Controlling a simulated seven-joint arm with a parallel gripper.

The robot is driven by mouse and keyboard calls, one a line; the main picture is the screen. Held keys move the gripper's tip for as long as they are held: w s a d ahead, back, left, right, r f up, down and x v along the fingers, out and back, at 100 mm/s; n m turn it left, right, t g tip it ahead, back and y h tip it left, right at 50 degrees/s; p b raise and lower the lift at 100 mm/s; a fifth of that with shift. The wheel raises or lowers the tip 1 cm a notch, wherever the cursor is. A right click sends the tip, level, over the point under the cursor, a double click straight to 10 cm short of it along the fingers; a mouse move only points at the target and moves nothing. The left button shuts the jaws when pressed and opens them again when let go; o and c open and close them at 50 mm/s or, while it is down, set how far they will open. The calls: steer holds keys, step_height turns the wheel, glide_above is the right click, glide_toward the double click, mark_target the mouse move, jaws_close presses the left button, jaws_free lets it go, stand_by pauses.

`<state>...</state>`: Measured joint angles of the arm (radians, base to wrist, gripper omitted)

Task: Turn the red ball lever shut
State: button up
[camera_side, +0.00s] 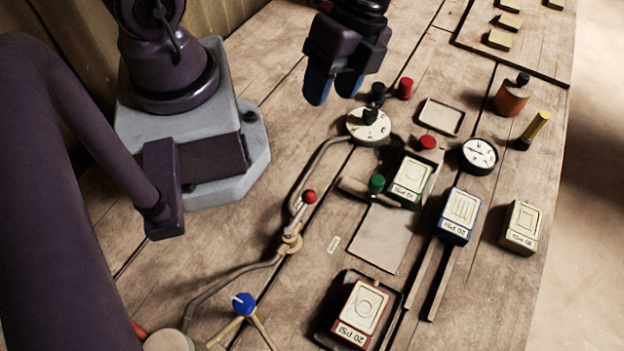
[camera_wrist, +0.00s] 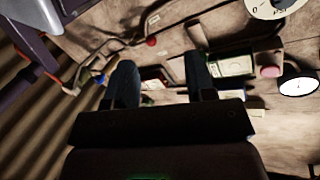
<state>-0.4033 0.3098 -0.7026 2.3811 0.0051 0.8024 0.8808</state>
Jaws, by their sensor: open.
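The red ball lever (camera_side: 309,196) rises from a brass valve (camera_side: 291,243) in the pipe, left of centre in the side view. Its handle lies roughly along the upper pipe run. A red ball also shows in the wrist view (camera_wrist: 152,41), beyond and between the fingers. My gripper (camera_side: 333,92) is open and empty, held above the table up and slightly right of the lever, apart from it. In the wrist view its two dark fingers (camera_wrist: 160,72) stand apart with nothing between them.
The pipe meets a round dial (camera_side: 368,126) near my gripper. A blue knob (camera_side: 244,303) stands below the valve. Right of it are a green knob (camera_side: 376,183), stamped tiles such as the red one (camera_side: 361,312), and a gauge (camera_side: 479,155). Bare wood surrounds the lever's left side.

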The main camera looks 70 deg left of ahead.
mark_target(311, 192)
steer(key=s+d+f+m, duration=0.1)
steer(key=d+f+m, duration=0.1)
steer(key=f+m, duration=0.1)
steer(key=s+d+f+m+h, duration=0.1)
steer(key=s+d+f+m, duration=0.1)
steer(key=d+f+m, duration=0.1)
steer(key=s+d+f+m, duration=0.2)
steer(key=f+m, duration=0.2)
steer(key=f, duration=0.2)
steer(key=shift+d+f+m+g, duration=0.3)
steer(key=shift+d+f+m, duration=0.1)
jaws_close()
